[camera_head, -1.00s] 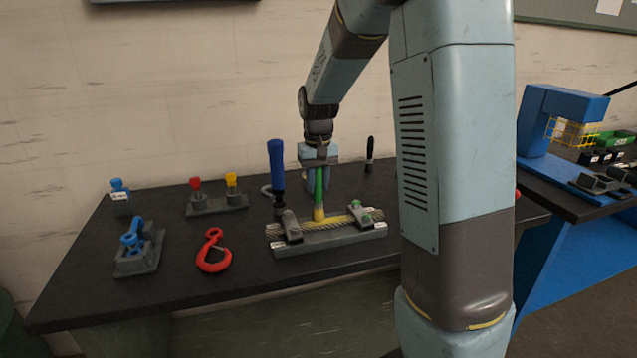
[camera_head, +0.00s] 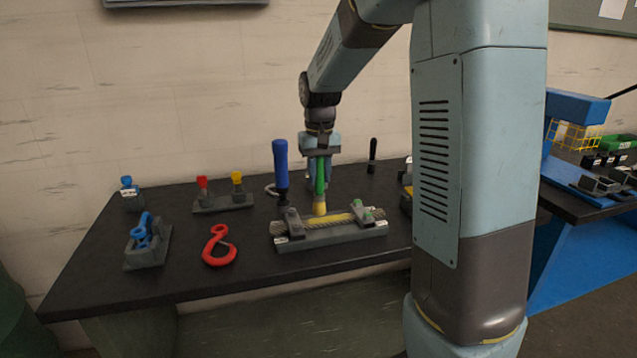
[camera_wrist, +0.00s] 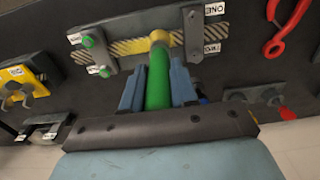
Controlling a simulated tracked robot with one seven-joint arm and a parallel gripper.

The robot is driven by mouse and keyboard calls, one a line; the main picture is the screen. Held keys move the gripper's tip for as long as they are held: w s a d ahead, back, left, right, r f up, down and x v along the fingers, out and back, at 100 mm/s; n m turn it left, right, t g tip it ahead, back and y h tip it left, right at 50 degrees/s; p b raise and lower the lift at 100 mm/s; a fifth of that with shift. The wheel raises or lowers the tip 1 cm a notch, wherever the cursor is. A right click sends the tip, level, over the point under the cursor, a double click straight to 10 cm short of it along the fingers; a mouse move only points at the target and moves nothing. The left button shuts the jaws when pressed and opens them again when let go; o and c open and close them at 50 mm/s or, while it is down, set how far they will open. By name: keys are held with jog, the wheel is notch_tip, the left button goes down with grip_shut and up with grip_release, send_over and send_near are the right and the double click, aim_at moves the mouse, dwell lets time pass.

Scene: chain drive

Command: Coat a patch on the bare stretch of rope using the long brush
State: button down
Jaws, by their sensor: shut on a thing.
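The long brush (camera_head: 320,180) has a green handle and a pale yellow bristle head; its handle also shows in the wrist view (camera_wrist: 158,80). My gripper (camera_head: 320,153) is shut on the handle, and the brush hangs bristles down. The rope (camera_head: 364,216) lies across a grey holder (camera_head: 330,236) under two clamps. A yellow stretch shows on the rope between the clamps, also in the wrist view (camera_wrist: 130,46). The bristle head (camera_wrist: 159,38) is over this stretch, nearer the left clamp in the head view. I cannot tell for sure whether it touches the rope.
A blue-handled tool (camera_head: 281,168) stands close left of the brush. A red hook (camera_head: 218,247) lies at the front left. A rack with red and yellow pieces (camera_head: 222,203), a blue part on a block (camera_head: 146,243) and a black handle (camera_head: 373,150) stand around.

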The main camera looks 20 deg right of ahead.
aim_at(320, 158)
jog(key=shift+r, duration=2.05)
